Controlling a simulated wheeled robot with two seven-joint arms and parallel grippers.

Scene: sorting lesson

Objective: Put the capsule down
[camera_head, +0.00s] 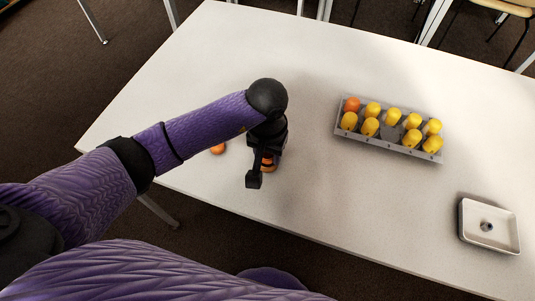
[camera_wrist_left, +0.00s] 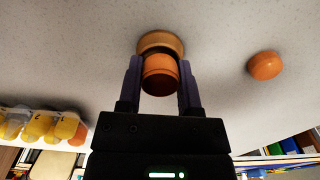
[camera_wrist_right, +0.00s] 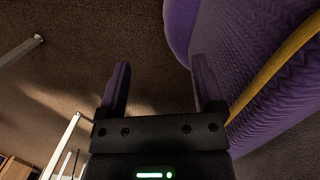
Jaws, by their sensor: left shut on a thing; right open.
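My left gripper (camera_head: 262,172) is low over the white table's near side, shut on an orange capsule (camera_head: 269,161). In the left wrist view the capsule (camera_wrist_left: 160,72) sits between the two fingers. A wider, paler orange round piece (camera_wrist_left: 161,41) shows just beyond it, against the tabletop; I cannot tell whether it is a separate thing. Another orange piece (camera_head: 218,148) lies loose on the table, left of the gripper, and also shows in the left wrist view (camera_wrist_left: 265,65). My right gripper (camera_wrist_right: 160,80) is open and empty above the brown floor, beside my purple body.
A grey rack (camera_head: 385,149) with several yellow capsules (camera_head: 392,117) and one orange capsule (camera_head: 352,104) stands right of the gripper. One slot looks empty. A white tray (camera_head: 466,222) with a small grey piece (camera_head: 487,226) is at the right. The table (camera_head: 300,70) between is clear.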

